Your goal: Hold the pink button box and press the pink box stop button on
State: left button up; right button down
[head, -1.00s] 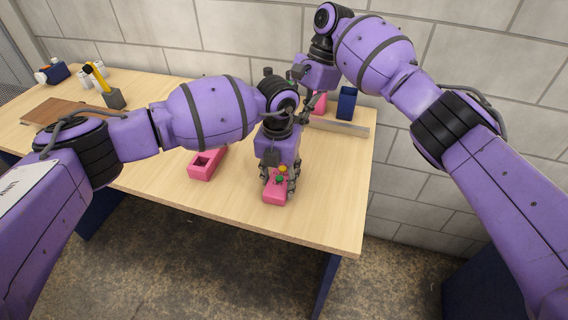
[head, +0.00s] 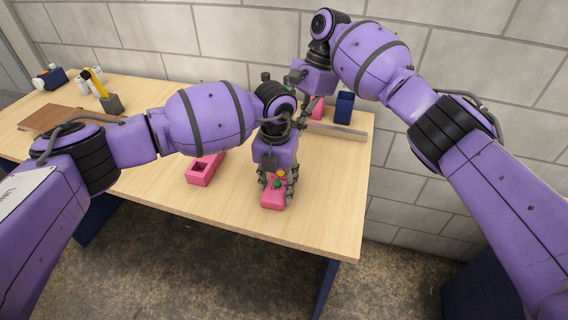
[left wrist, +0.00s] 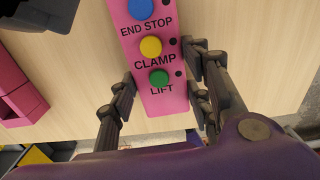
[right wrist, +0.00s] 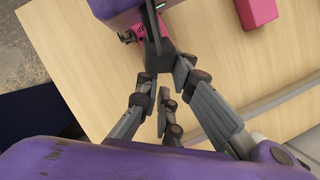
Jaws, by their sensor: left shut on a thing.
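The pink button box (head: 272,203) lies near the front edge of the table. In the left wrist view its face (left wrist: 134,45) has a blue button (left wrist: 140,8) above the words END STOP, a yellow CLAMP button (left wrist: 151,47) and a green LIFT button (left wrist: 159,77). My left gripper (head: 277,185) is shut on the box, fingers on both long sides. My right gripper (right wrist: 162,85) hangs over the table with its fingertips near each other and nothing seen between them. It is mostly hidden behind my left wrist in the head view.
A pink block with a square recess (head: 205,168) lies left of the box. A dark blue container (head: 344,107), a pink thing (head: 317,108) and a grey rail (head: 340,132) are at the back right. A brown board (head: 66,115) lies far left. The right front table is clear.

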pick_arm(q)
jog(key=shift+a, duration=0.1)
pick_arm(e)
jog(key=w+d+f+t+h, duration=0.2)
jog(key=w+d+f+t, duration=0.2)
jog(key=w+d+t, duration=0.65)
jog(key=w+d+r+n+t, duration=0.3)
jog(key=w+d+r+t, duration=0.3)
jog(key=w, duration=0.4)
jog(key=s+a+r+n+y, duration=0.2)
jog(key=s+a+n+y, duration=0.1)
jog(key=s+n+y, duration=0.6)
jog(key=s+a+f+n+g+y, duration=0.2)
jog(key=s+f+n+g, duration=0.2)
jog(key=s, duration=0.4)
jog(key=s+a+f+n+g+y, duration=0.2)
jog(key=s+a+f+n+g, duration=0.1)
jog(key=s+n, duration=0.6)
jog(key=f+g, duration=0.1)
jog(key=g, duration=0.1)
jog(key=shift+s+a+g, duration=0.15)
jog(key=shift+a+g, duration=0.15)
jog(key=shift+g, duration=0.05)
